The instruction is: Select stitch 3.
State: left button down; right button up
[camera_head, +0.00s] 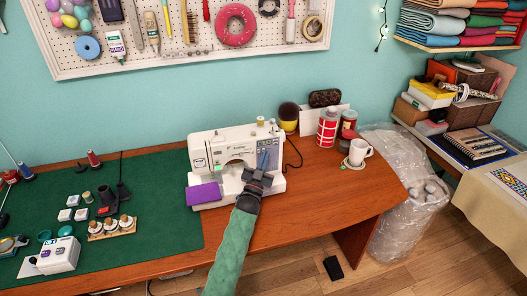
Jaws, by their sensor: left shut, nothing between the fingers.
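A white sewing machine (208,149) stands on the wooden table, with a purple part (204,193) at its lower left. My left gripper (260,169) is at the right part of the machine's front, with its fingers together and nothing held. The green-sleeved arm reaches up to it from the bottom of the picture. The gripper covers part of the machine's right front panel. The stitch selector and its numbers cannot be made out. I cannot tell whether the fingertips touch the machine. My right gripper is not in view.
A green mat (150,245) with spools and small boxes covers the table's left part. Right of the machine stand a red-and-white can (327,130) and a white mug (358,152). The wooden table (320,200) is bare at the front right.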

pick_arm(q)
jog(key=shift+w, duration=0.3)
jog(key=shift+w+a, duration=0.15)
jog(key=shift+w, duration=0.1)
dwell(0.6)
jog(key=shift+s, duration=0.1)
jog(key=shift+s+d, duration=0.2)
jog(key=shift+s, duration=0.4)
